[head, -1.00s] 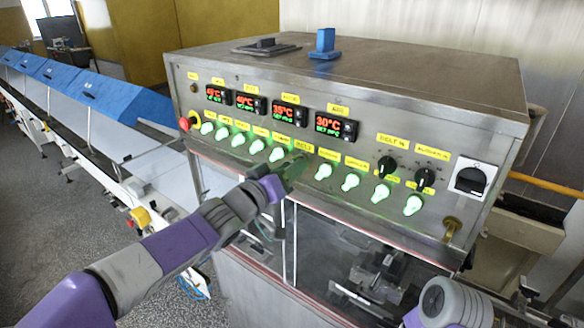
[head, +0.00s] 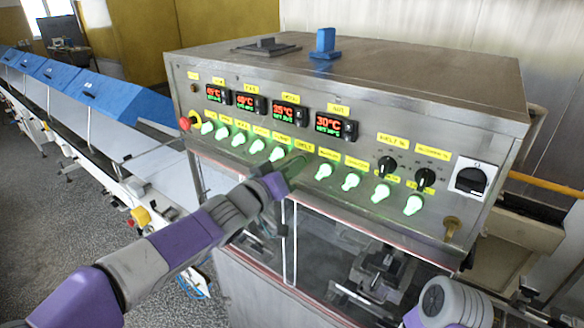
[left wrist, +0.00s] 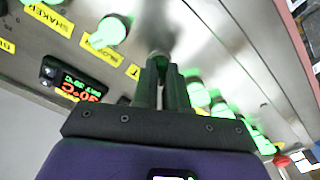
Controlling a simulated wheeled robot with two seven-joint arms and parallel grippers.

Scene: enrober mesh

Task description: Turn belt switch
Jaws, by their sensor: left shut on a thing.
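The control panel (head: 300,125) carries a row of green-lit switches. My left gripper (head: 294,166) is at the middle of this row, under a small yellow label (head: 303,148) that is too blurred to read surely. In the left wrist view, the two dark fingers (left wrist: 164,84) are shut on a switch knob (left wrist: 158,56) at the panel face. The fingers hide most of this knob, so its angle cannot be told. Lit switches stand on both sides, one (left wrist: 108,33) to the left in the wrist view. My right gripper is not in view.
Red displays (head: 335,125) sit above the switches. Two black dials (head: 387,166) and a large black rotary switch (head: 471,180) are to the right. A red button (head: 185,123) is at the far left. A blue block (head: 325,43) stands on top of the cabinet.

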